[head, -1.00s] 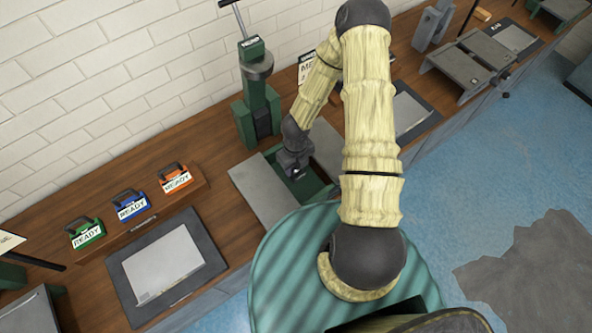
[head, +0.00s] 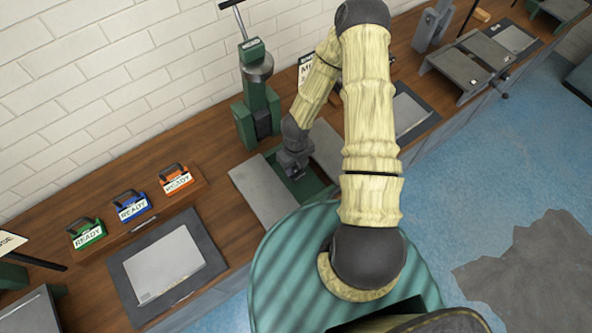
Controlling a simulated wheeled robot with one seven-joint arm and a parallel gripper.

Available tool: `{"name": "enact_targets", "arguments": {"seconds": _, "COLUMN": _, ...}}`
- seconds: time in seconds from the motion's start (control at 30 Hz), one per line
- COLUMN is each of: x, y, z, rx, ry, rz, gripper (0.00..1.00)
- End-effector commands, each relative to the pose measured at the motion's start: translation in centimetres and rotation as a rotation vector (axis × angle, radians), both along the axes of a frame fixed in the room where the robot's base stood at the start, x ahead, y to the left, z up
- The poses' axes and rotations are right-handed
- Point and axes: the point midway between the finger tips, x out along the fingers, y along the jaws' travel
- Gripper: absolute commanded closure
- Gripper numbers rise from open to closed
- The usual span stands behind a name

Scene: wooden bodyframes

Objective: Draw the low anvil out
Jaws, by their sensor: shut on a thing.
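A green press (head: 260,108) with a lever stands at the back of the bench against the wall. In front of it a green channel (head: 312,187) runs between two grey plates, the left plate (head: 264,192) and the right plate (head: 327,150). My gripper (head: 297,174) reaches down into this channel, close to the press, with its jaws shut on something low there. I take this to be the low anvil, but the gripper and the dark channel hide most of it. My arm and body cover the channel's near right side.
Green (head: 87,233), blue (head: 132,206) and orange (head: 176,180) READY-labelled blocks stand on a wooden ledge at the left. A dark mat with a grey sheet (head: 165,264) lies before them. A grey fixture (head: 470,62) stands at far right. Blue floor is open at right.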

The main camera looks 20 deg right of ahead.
Motion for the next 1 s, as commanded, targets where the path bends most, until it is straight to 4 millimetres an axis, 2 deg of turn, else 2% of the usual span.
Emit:
{"name": "enact_targets", "arguments": {"seconds": 0.73, "x": 0.0, "y": 0.0, "z": 0.5, "rx": 0.0, "ry": -0.001, "rz": 0.0, "gripper": 0.84}}
{"name": "enact_targets", "arguments": {"seconds": 1.0, "x": 0.0, "y": 0.0, "z": 1.4, "rx": 0.0, "ry": -0.001, "rz": 0.0, "gripper": 0.84}}
